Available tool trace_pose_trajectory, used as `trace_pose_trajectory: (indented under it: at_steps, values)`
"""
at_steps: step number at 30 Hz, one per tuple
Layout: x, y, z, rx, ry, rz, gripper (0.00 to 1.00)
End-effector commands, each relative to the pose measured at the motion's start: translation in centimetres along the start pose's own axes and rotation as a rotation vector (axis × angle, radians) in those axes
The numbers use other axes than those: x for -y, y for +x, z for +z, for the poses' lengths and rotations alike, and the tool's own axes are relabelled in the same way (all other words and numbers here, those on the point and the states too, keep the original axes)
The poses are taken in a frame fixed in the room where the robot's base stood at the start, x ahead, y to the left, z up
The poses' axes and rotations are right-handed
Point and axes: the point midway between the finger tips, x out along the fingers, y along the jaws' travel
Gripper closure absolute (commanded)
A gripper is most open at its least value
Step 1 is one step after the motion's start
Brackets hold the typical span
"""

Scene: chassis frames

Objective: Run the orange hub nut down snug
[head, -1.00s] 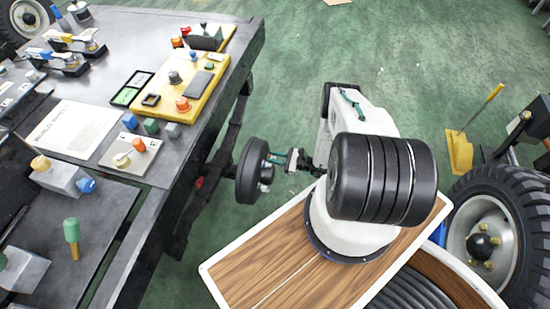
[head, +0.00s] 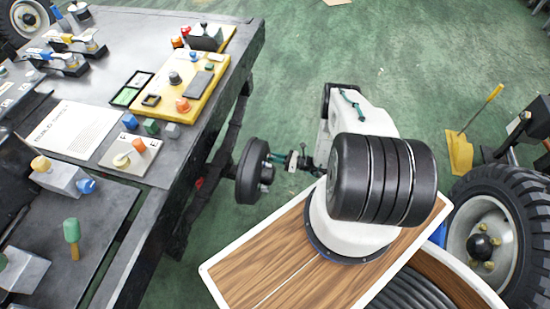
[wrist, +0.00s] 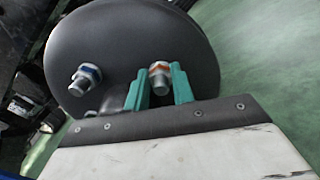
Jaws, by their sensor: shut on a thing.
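The orange hub nut (wrist: 159,68) sits on a threaded stud on the dark round hub (wrist: 150,25). My gripper (wrist: 160,84) has its two green fingers on either side of this nut and is shut on it. A second stud with a blue-marked nut (wrist: 88,73) stands to the left on the hub face, clear of the fingers. In the head view the hub (head: 250,171) is beside the workbench, and my gripper (head: 276,158) reaches its right face. The nut is too small to make out there. Whether the nut touches the hub face cannot be told.
The grey workbench (head: 185,150) stands left of the hub, with a yellow panel (head: 190,90) and small parts on it. A large wheel (head: 490,235) and a yellow stand (head: 460,150) are at the right. Green floor (head: 300,60) beyond is mostly open.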

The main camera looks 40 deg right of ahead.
Motion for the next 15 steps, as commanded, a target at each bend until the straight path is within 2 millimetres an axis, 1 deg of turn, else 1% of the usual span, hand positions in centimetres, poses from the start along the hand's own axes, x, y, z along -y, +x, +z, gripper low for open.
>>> trace_pose_trajectory:
  at_steps: [6,15]
  values:
    - [-0.01,-0.06,-0.07,0.0,0.08,0.0,0.99]
    - [-0.01,-0.08,-0.09,0.0,0.109,0.0,0.99]
